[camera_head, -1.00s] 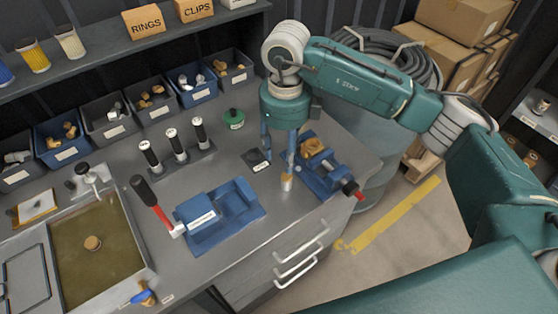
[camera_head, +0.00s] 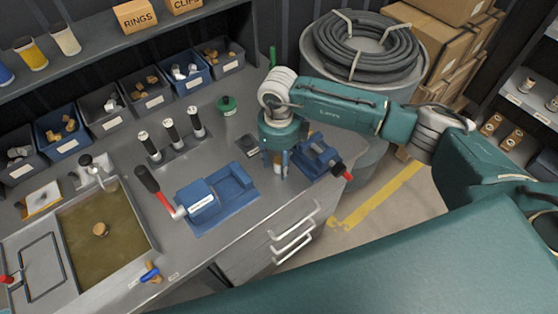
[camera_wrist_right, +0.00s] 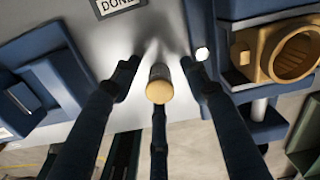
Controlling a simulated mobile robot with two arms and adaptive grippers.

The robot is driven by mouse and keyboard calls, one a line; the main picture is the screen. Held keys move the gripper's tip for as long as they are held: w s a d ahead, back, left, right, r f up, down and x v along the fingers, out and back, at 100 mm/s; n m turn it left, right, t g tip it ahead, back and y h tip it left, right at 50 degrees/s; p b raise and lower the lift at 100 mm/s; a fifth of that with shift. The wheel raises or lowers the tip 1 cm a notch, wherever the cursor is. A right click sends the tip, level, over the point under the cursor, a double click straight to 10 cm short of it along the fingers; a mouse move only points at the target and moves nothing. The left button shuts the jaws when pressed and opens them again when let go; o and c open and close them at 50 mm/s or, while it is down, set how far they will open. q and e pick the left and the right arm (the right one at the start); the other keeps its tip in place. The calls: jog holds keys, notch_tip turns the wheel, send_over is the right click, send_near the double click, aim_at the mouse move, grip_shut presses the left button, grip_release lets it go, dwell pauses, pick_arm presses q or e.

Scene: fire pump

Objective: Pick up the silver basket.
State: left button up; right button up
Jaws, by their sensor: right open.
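The silver basket (camera_wrist_right: 159,84) is a small upright cylinder with a tan round top, seen from above in the right wrist view. It stands on the grey workbench near the front edge. In the head view it shows only partly (camera_head: 278,170), between my fingers. My right gripper (camera_wrist_right: 160,72) is open, its dark fingers spread around the basket with gaps visible at the left and right sides. A third finger lies at the bottom of the wrist view, close to the basket; I cannot tell if it touches. In the head view my right gripper (camera_head: 277,162) points down. My left gripper is out of view.
A blue vise (camera_head: 322,160) with a brass part (camera_wrist_right: 285,52) stands close right of the gripper. A blue fixture (camera_head: 215,198) and a red-handled lever (camera_head: 160,192) are to the left. A "DONE" label (camera_wrist_right: 115,5) lies behind. A sink (camera_head: 125,225) is further left.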

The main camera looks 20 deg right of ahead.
jog(key=shift+c, duration=0.3)
jog(key=c, duration=1)
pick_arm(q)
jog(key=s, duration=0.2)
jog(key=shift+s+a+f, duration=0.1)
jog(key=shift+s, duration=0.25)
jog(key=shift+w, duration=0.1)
